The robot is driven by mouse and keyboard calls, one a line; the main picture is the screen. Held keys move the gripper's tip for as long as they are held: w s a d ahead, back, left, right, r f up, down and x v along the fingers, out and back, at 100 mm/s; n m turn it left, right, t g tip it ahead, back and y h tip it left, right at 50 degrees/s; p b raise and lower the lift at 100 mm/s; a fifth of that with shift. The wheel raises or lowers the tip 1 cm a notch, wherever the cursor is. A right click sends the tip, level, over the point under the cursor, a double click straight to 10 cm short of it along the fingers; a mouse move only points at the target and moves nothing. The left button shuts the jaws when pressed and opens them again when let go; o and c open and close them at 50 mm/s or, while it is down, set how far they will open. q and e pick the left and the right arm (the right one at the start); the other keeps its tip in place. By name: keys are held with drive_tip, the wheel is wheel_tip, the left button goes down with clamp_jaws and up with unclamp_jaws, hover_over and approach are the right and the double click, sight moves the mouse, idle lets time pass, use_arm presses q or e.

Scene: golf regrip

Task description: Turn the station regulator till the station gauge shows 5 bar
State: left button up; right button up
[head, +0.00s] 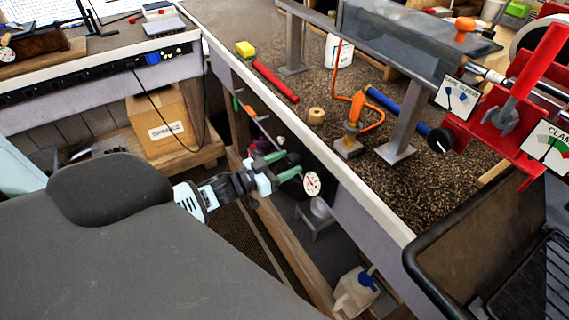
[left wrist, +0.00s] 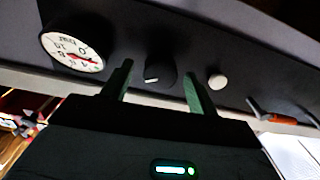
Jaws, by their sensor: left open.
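The station gauge (head: 313,183) is a round white dial with a red needle on the dark bench front. It also shows in the left wrist view (left wrist: 72,50), tilted; I cannot read its exact value. The station regulator is a black knob with a pale mark, seen in the left wrist view (left wrist: 160,73). My left gripper (head: 282,166) is open at the bench front beside the gauge. In the left wrist view its two green fingers (left wrist: 158,88) stand either side of the knob; I cannot tell whether they touch it. My right gripper is not in view.
A pale round button (left wrist: 217,82) and an orange-handled item (left wrist: 270,113) are on the panel beside the knob. A white jug with a blue cap (head: 358,288) stands below the bench. A cardboard box (head: 160,120) sits on a low shelf at left.

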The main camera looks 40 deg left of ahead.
use_arm(q)
drive_tip(key=c, duration=0.8)
drive_tip(key=shift+c, duration=0.9)
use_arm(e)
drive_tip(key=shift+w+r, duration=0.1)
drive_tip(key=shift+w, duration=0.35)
